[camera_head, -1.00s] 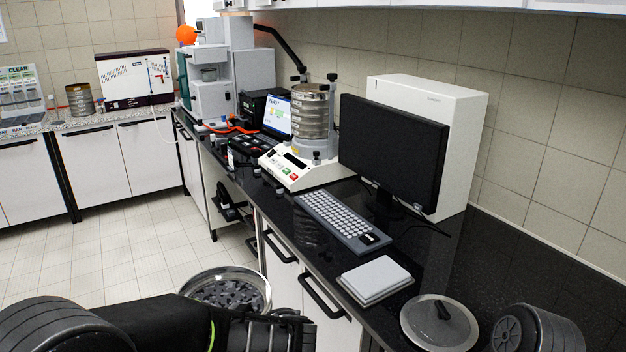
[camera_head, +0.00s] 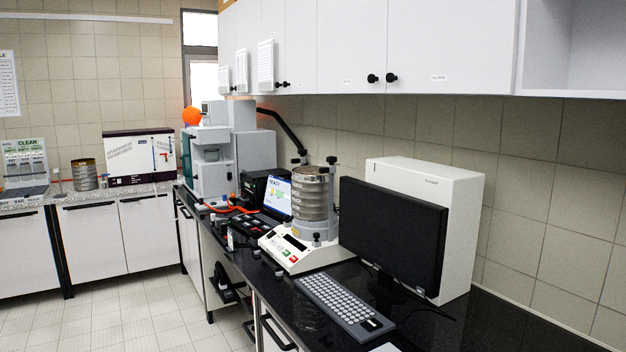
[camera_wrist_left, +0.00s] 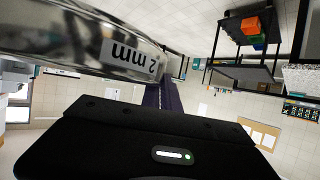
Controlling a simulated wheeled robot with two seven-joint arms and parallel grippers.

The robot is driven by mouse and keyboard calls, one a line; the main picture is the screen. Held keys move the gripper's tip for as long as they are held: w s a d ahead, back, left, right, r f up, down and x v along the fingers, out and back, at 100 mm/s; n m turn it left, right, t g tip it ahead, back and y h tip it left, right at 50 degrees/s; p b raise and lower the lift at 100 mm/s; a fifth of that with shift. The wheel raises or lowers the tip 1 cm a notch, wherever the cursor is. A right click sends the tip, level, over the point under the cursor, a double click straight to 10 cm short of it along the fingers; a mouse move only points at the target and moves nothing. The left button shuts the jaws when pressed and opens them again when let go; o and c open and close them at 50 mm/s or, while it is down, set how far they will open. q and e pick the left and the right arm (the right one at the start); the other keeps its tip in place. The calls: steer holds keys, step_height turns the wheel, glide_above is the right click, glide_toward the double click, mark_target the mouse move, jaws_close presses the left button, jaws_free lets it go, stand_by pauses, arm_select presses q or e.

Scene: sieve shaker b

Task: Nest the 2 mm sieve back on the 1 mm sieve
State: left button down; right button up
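In the left wrist view the 2 mm sieve (camera_wrist_left: 70,45), a shiny metal ring with an upside-down "2 mm" label, fills the upper left close to the camera. My left gripper (camera_wrist_left: 165,88) shows there as dark fingers reaching to the sieve's rim, and it appears shut on it. Neither the left gripper nor this sieve shows in the head view now. In the head view the metal sieve stack (camera_head: 311,193) stands upright on the white shaker (camera_head: 292,250) between clamp rods. I cannot read which ring is the 1 mm sieve. My right gripper is out of view.
A black monitor (camera_head: 392,235) and a white box (camera_head: 458,225) stand right of the shaker, with a keyboard (camera_head: 343,305) in front. A laptop (camera_head: 278,198) is behind the shaker. White cabinets (camera_head: 440,45) hang above the black bench. Another sieve stack (camera_head: 84,174) stands on the far counter.

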arm_select(q)
steer(key=w+d+m+t+h+b, duration=0.1)
steer(key=w+d+m, duration=0.1)
steer(key=w+d+f+m+t+h+b, duration=0.1)
steer(key=w+d+m+t+h, duration=0.1)
steer(key=w+d+f+m+t+h, duration=0.1)
steer(key=w+d+m+t, duration=0.1)
steer(key=shift+d+h+b, duration=0.3)
steer(key=shift+h+b, duration=0.1)
steer(key=s+d+f+m+t+h+b, duration=0.1)
steer(key=d+f+m+t+h, duration=0.1)
steer(key=d+m+h, duration=0.4)
steer(key=d+h, duration=0.1)
steer(key=d, duration=0.2)
steer(key=shift+d+f+m, duration=0.2)
steer(key=shift+d+m, duration=0.1)
steer(key=shift+m, duration=0.1)
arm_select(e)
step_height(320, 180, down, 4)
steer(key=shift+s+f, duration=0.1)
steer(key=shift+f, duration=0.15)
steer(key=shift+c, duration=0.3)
